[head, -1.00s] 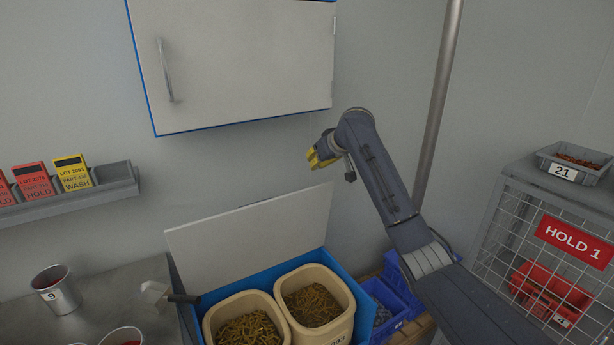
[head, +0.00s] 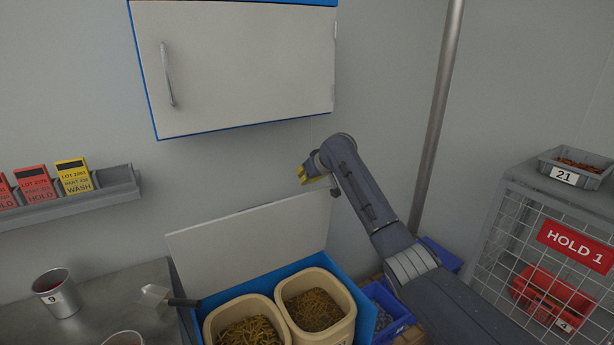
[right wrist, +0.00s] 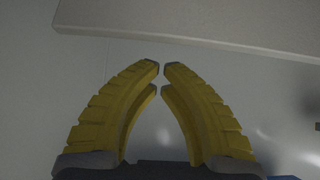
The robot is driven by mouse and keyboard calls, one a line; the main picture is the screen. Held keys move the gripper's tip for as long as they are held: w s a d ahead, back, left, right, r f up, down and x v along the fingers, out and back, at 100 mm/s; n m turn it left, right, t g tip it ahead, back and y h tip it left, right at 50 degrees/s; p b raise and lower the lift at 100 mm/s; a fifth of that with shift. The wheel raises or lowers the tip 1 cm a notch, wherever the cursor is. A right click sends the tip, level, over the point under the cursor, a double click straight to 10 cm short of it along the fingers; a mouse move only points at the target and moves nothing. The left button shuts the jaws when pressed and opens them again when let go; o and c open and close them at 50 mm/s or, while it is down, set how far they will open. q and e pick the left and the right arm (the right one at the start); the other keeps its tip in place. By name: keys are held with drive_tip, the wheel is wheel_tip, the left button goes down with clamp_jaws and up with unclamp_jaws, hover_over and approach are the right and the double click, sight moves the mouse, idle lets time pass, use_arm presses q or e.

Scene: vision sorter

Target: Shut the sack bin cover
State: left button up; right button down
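The sack bin is a blue box with its pale grey cover (head: 250,237) raised and leaning back toward the wall. The cover's edge appears to show as a pale panel (right wrist: 200,22) across the top of the right wrist view. Two beige tubs (head: 316,305) of brass-coloured parts stand in the open bin. My right gripper (head: 304,175) is just above the cover's upper right corner, apart from it. In the right wrist view its yellow fingers (right wrist: 161,70) nearly meet at the tips, with a small gap and nothing between them. My left gripper is not in view.
A wall cabinet (head: 240,70) hangs above, its door closed. A vertical pole (head: 437,120) stands right of my arm. Blue crates (head: 390,310) sit right of the bin. A scoop (head: 155,294) and metal cup (head: 56,292) lie on the left bench. A wire cage (head: 500,240) stands at right.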

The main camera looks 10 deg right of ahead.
drive_tip(key=shift+s+d+f, duration=0.15)
drive_tip(key=shift+s+d, duration=0.1)
drive_tip(key=shift+s, duration=0.5)
drive_tip(key=shift+s+d+f, duration=0.15)
drive_tip(key=shift+s+d, duration=0.1)
drive_tip(key=shift+s, duration=0.5)
drive_tip(key=shift+s+a, duration=0.1)
